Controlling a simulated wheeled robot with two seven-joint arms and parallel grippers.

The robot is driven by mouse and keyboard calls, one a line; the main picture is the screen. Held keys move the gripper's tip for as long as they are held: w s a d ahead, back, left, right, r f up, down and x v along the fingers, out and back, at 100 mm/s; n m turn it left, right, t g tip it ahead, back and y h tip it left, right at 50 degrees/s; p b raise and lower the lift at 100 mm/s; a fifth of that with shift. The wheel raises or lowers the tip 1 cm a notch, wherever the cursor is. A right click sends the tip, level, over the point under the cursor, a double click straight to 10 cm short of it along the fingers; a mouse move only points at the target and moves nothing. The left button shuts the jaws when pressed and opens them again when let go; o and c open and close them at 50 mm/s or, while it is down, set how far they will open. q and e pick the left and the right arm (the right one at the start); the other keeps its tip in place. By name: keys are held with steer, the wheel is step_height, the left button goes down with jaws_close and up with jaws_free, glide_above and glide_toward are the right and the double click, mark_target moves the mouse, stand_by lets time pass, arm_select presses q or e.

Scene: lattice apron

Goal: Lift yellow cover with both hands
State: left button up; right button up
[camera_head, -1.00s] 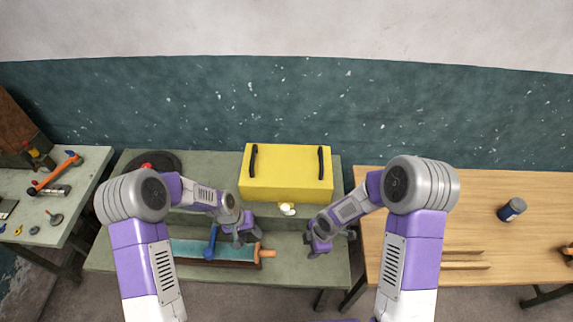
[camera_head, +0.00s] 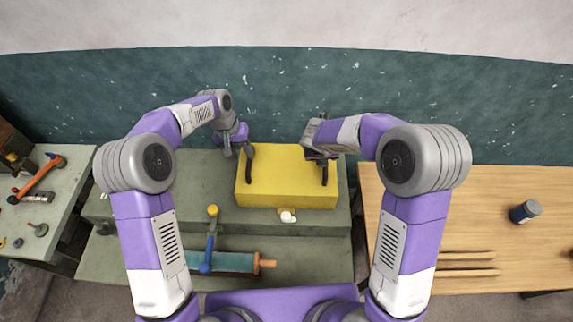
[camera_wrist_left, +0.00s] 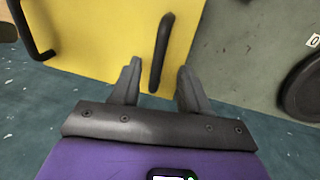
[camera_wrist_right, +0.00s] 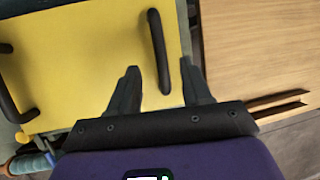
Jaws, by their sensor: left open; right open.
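The yellow cover (camera_head: 287,178) is a box shape on the raised back part of the grey-green bench, with a black handle near each side. My left gripper (camera_head: 237,143) is at the left handle (camera_head: 249,166). In the left wrist view its open fingers (camera_wrist_left: 156,88) stand on either side of that handle (camera_wrist_left: 161,50). My right gripper (camera_head: 322,153) is over the right handle (camera_head: 325,173) and partly hides it. In the right wrist view its open fingers (camera_wrist_right: 163,88) stand on either side of the handle (camera_wrist_right: 159,48). Neither gripper is closed on a handle.
A blue-handled tool (camera_head: 210,240) and a teal roller (camera_head: 235,262) lie at the bench front. A small white piece (camera_head: 287,216) sits before the cover. A wooden table (camera_head: 480,205) with a dark jar (camera_head: 525,211) stands right; a tool table (camera_head: 50,210) stands left.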

mark_target(248, 164)
arm_select(q)
steer(key=shift+s+d+f, duration=0.1)
steer(key=shift+d+f, duration=0.15)
steer(key=shift+f, duration=1)
steer(key=shift+s+d+f, duration=0.1)
steer(key=shift+d+f, duration=0.1)
steer(key=shift+f, duration=1.05)
steer(key=shift+s+d+f, duration=0.1)
steer(key=shift+d+f, duration=0.15)
steer(key=shift+f, duration=1)
arm_select(e)
steer(key=shift+x, duration=3.8)
steer(key=shift+s, duration=0.1)
arm_select(q)
steer(key=shift+w, duration=0.1)
jaws_close()
arm_select(e)
jaws_close()
arm_select(q)
steer(key=shift+w+r, duration=0.1)
